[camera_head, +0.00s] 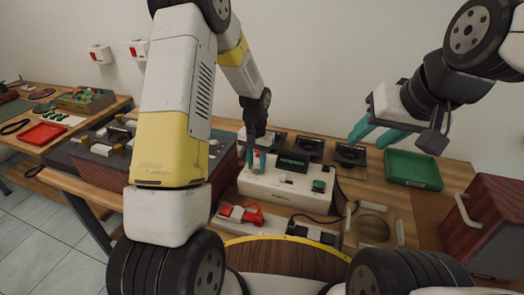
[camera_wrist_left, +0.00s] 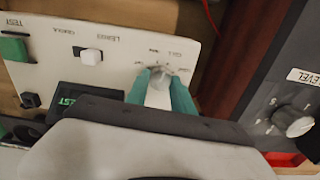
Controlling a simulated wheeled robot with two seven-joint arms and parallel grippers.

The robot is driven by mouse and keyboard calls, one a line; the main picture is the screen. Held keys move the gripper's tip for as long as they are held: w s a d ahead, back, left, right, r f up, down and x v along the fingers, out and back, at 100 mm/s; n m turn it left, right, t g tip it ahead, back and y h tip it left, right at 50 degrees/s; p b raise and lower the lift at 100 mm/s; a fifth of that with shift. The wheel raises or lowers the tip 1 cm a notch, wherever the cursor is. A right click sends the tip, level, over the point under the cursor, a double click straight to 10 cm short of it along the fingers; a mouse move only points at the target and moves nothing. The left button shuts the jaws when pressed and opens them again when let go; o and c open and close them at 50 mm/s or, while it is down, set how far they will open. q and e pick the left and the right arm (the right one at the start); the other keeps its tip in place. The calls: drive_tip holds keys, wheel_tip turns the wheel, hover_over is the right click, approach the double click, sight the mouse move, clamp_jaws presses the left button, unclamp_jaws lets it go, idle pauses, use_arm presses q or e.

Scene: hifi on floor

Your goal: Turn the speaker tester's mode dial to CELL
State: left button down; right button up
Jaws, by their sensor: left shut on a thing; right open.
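The speaker tester is a white box (camera_head: 285,190) on the wooden bench, with a dark display, a green button and a dial on its top. In the left wrist view its white panel (camera_wrist_left: 110,40) appears upside down. The pale mode dial (camera_wrist_left: 160,77) sits between the teal fingertips of my left gripper (camera_wrist_left: 160,92), which is shut on it; the head view shows this gripper (camera_head: 257,158) over the tester's left part. Small labels ring the dial, too blurred to read its setting surely. My right gripper (camera_head: 372,133) is open and empty, above the bench behind the tester's right.
A dark red unit with a LEVEL knob (camera_wrist_left: 292,122) stands close beside the tester. A green tray (camera_head: 412,169) lies at the right, near a wooden speaker box (camera_head: 490,225).

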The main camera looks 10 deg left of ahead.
sight(257, 166)
use_arm(q)
drive_tip(key=shift+m, duration=0.9)
drive_tip(key=shift+r, duration=0.1)
drive_tip(key=c, duration=1.1)
unclamp_jaws()
drive_tip(key=shift+r, duration=3.85)
